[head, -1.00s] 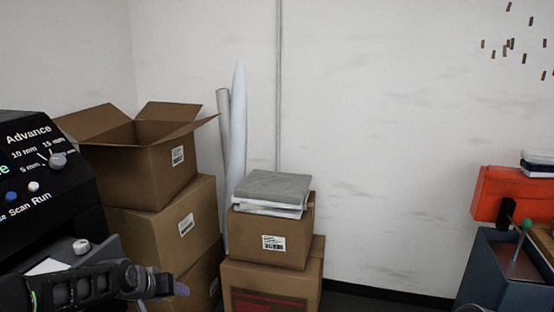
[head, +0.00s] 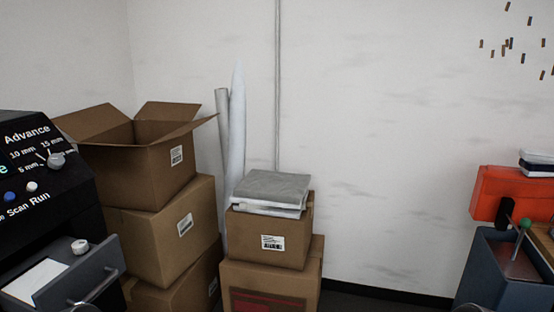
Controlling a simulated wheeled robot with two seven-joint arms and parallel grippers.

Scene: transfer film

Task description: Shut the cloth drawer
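The drawer (head: 100,266) is at the lower left of the head view, in the black machine (head: 35,225). It stands open: its grey front panel is apart from the machine body, and a flat white cloth (head: 35,280) shows inside. A bar handle (head: 98,290) is on the front panel. A pale round knob (head: 80,246) shows just behind the panel. Neither gripper's fingers show now. Only small dark rounded bits show at the bottom edge, at the lower left and lower right, and I cannot tell what parts they are.
Stacked cardboard boxes (head: 160,235) stand right of the drawer, close to its front. Another box stack (head: 255,250) carries grey and white packets (head: 275,187). White rolls (head: 236,140) lean on the wall. A red bin (head: 510,195) and a blue-grey container (head: 500,285) are at right.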

